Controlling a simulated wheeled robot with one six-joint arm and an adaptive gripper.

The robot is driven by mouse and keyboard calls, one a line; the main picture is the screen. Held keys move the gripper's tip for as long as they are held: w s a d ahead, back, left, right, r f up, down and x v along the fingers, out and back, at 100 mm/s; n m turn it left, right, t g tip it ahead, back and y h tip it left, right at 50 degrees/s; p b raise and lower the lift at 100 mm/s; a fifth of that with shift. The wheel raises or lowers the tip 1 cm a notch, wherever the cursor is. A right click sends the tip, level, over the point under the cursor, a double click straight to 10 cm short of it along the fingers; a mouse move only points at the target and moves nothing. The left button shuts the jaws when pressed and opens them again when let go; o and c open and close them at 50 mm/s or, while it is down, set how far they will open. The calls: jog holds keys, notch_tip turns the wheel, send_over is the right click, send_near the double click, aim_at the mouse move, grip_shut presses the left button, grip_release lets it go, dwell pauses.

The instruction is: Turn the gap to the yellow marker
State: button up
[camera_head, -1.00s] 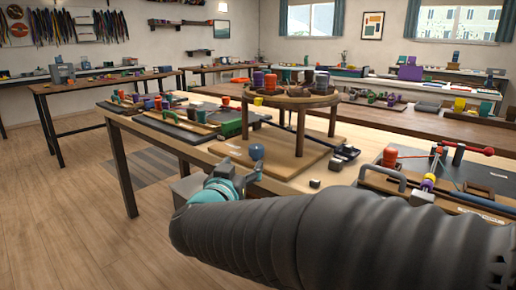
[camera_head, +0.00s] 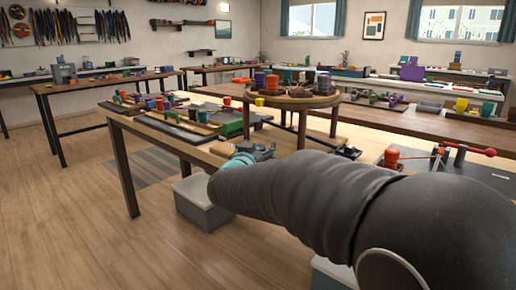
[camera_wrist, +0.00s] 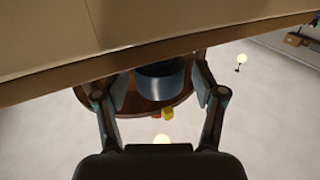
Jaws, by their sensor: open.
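The round wooden braiding stand (camera_head: 293,101) stands on the worktable in the head view, with several coloured bobbins on its top. A small yellow piece (camera_head: 259,101) sits at its left front rim; a yellow piece (camera_wrist: 168,113) also shows by a brown round rim (camera_wrist: 121,93) in the wrist view. Which gap is meant I cannot tell. My gripper (camera_head: 266,151) is in front of the stand, partly hidden by my arm. In the wrist view my gripper (camera_wrist: 155,84) is open, its fingers either side of a blue rounded thing (camera_wrist: 161,80); contact is not clear.
A board with a green box (camera_head: 232,126) lies left of the stand. A red bobbin (camera_head: 391,158) and a red-tipped rod (camera_head: 480,151) are on the right. A grey bin (camera_head: 200,205) is below the table. Open floor lies to the left.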

jog(key=c, duration=1.2)
jog(key=shift+o, duration=0.2)
dwell(0.9)
jog(key=o, duration=1.2)
jog(key=shift+c, duration=0.2)
jog(key=v, duration=1.2)
jog(key=shift+a+r, duration=0.1)
